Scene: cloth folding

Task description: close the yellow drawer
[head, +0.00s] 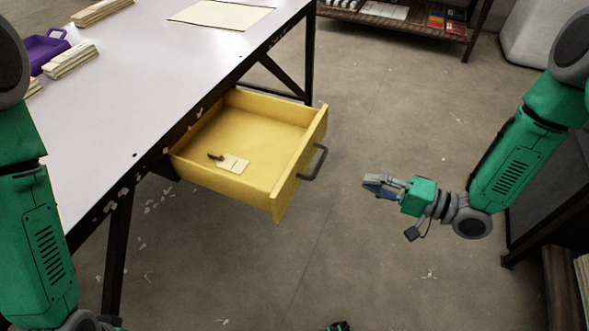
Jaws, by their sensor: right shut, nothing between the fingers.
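The yellow drawer (248,137) is pulled out from under the white-topped table, with its front panel facing right. A dark bar handle (314,163) is on that front panel. A pale tag with a small dark item (233,163) lies inside the drawer. My right gripper (372,185) is shut and empty, to the right of the handle and apart from it, pointing left toward it. My left arm comes down along the left edge; its gripper is not clearly visible, and only a small dark piece shows at the bottom edge.
The white table (150,90) fills the left, with dark metal legs. A shelf (405,20) stands at the back. The floor between drawer and right gripper is clear.

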